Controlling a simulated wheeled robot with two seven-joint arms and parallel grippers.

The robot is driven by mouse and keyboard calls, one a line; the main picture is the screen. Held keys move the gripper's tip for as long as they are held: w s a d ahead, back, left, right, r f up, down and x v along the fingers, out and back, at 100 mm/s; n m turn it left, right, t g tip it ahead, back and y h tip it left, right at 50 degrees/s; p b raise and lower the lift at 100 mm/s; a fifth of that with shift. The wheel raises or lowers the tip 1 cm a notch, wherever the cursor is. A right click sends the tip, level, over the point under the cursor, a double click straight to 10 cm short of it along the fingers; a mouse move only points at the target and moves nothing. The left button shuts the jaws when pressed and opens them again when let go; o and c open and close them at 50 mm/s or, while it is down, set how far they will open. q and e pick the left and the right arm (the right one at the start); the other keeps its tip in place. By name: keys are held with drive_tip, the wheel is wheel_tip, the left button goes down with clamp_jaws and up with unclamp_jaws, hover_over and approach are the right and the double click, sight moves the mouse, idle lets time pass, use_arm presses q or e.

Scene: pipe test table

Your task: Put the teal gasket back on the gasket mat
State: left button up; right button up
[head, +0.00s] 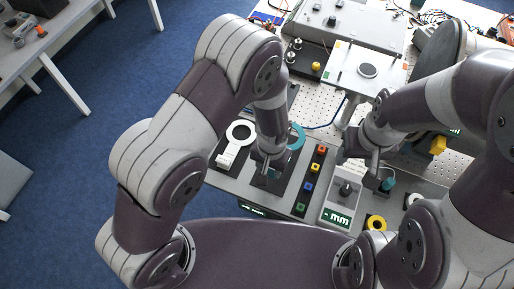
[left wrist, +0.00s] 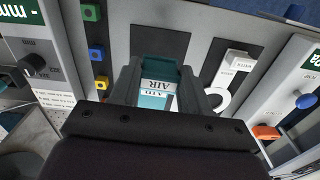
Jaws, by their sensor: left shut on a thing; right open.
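The teal gasket (head: 297,137) shows as a ring to the right of my left forearm in the head view, partly hidden by it. My left gripper (head: 268,168) is shut on its tab; in the left wrist view the teal tab (left wrist: 156,72) with an AIR label sits between the two fingers (left wrist: 160,92). A black mat (left wrist: 160,42) lies beyond the fingers; I cannot tell whether the gasket touches it. A white gasket (head: 238,134) lies on a black mat to the left, with its labelled tab (left wrist: 235,66). My right gripper (head: 373,168) is open.
A black strip with several coloured blocks (head: 310,184) lies right of my left gripper. A grey device (head: 343,196) with a knob stands beside it. A raised white plate (head: 368,70) stands behind.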

use_arm(q)
drive_tip(key=shift+w+r+n, duration=0.1)
drive_tip(key=shift+w+n, duration=0.2)
drive_tip(key=shift+w+d, duration=0.1)
drive_tip(key=shift+w, duration=0.05)
drive_tip(key=shift+f, duration=0.2)
drive_tip(key=shift+f+b, duration=0.5)
wheel_tip(320, 180, down, 8)
drive_tip(key=b, duration=0.5)
drive_tip(key=shift+b, duration=0.4)
drive_tip(key=shift+f+b, duration=0.3)
drive_tip(key=shift+f, duration=0.05)
drive_tip(key=o, duration=1.2)
drive_tip(key=shift+r, duration=0.1)
